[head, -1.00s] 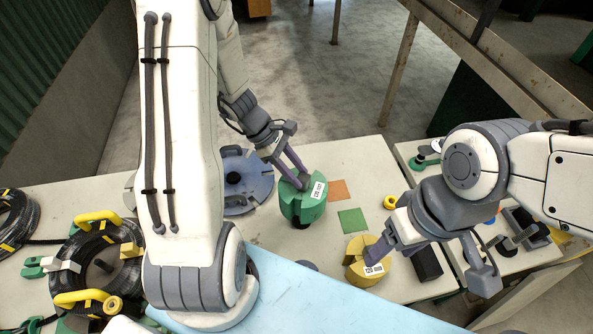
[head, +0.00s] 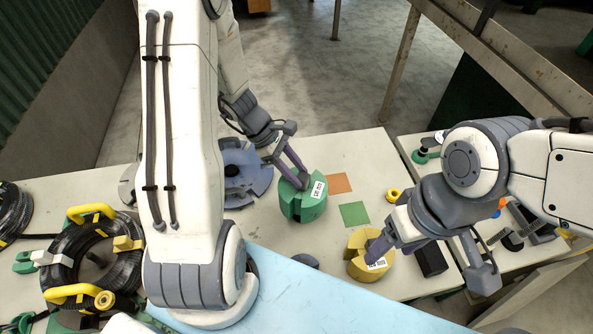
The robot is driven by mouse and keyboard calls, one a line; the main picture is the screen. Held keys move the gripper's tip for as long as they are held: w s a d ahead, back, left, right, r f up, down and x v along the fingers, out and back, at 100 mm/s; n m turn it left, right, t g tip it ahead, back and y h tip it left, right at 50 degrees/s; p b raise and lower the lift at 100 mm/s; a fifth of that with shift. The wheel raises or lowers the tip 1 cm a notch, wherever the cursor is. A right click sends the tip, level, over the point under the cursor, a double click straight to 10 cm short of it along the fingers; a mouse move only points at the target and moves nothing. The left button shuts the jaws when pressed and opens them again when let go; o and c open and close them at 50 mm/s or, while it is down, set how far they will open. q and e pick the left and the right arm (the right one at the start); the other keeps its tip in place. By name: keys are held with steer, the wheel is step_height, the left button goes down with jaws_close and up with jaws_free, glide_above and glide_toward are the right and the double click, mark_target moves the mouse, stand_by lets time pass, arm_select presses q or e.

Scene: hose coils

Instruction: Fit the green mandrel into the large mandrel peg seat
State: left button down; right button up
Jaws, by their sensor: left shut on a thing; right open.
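The green mandrel (head: 294,207) is a slotted block with a white label, at the middle of the table. My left gripper (head: 299,178) is shut on its top from above. The mandrel sits at or just above the table; I cannot tell whether it touches. A blue-grey slotted disc (head: 240,172) with a dark hub lies to its left, partly behind my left arm. I cannot tell which part is the large mandrel peg seat. My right gripper (head: 376,246) is open at a yellow mandrel (head: 357,262) and partly covers it.
An orange square (head: 339,183) and a green square (head: 354,215) are flat on the table right of the green mandrel. A yellow ring (head: 393,195) and a black block (head: 431,260) lie further right. A black hose coil (head: 68,262) with yellow clamps is at left.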

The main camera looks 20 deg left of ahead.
arm_select(q)
steer(key=shift+f+b, duration=2.75)
steer(key=shift+f, duration=0.4)
stand_by(0.4)
steer(key=shift+c, duration=1)
jaws_free()
steer(key=shift+a+r, duration=0.1)
steer(key=shift+r, duration=0.1)
steer(key=shift+p+v, duration=2.05)
steer(key=shift+v, duration=0.05)
steer(key=shift+s, duration=0.1)
steer(key=b+v, duration=0.1)
steer(key=v, duration=0.9)
steer(key=shift+b, duration=0.3)
